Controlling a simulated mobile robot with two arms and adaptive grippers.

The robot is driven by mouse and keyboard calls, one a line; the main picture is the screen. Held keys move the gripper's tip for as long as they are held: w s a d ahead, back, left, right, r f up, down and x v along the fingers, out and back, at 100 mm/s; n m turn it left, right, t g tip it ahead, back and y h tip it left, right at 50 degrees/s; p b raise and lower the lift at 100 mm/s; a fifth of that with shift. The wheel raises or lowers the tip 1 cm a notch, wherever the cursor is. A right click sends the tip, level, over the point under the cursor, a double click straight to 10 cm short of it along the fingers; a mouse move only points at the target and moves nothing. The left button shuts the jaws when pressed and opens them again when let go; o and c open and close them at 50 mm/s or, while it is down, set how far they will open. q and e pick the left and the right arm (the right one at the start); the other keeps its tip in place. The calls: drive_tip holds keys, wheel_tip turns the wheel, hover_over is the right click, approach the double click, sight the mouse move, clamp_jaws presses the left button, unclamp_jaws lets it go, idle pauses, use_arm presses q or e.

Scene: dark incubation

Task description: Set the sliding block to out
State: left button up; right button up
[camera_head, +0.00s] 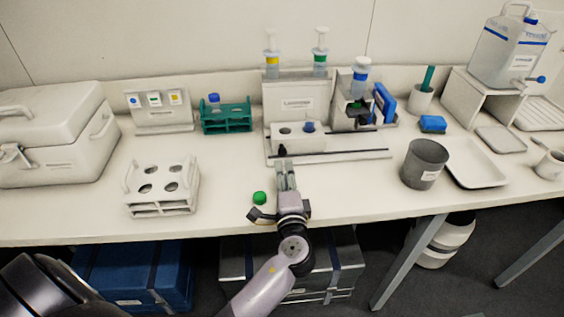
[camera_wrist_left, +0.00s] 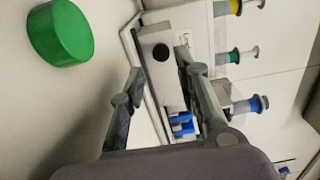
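The sliding block (camera_head: 312,142) is white and sits on the low base of the white Labworks station in the head view. A blue-capped tube (camera_head: 309,126) stands in its top, beside an empty dark hole. A black knob (camera_head: 282,150) is on its front left. In the left wrist view, the block's white face (camera_wrist_left: 165,30) and the black knob (camera_wrist_left: 160,52) show beyond the fingers. My left gripper (camera_head: 286,165) is just in front of the block's left end. In the left wrist view its fingers (camera_wrist_left: 158,66) are apart, with nothing held. My right gripper is not in view.
A green cap (camera_head: 260,198) lies left of my left gripper. A white rack (camera_head: 163,190) stands left, a teal rack (camera_head: 226,117) behind it. Two syringes stand at the station's back. A grey beaker (camera_head: 424,163) and white tray (camera_head: 475,166) are right. The front bench is mostly clear.

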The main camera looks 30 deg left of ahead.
use_arm(q)
drive_tip(key=v, duration=0.5)
idle(0.5)
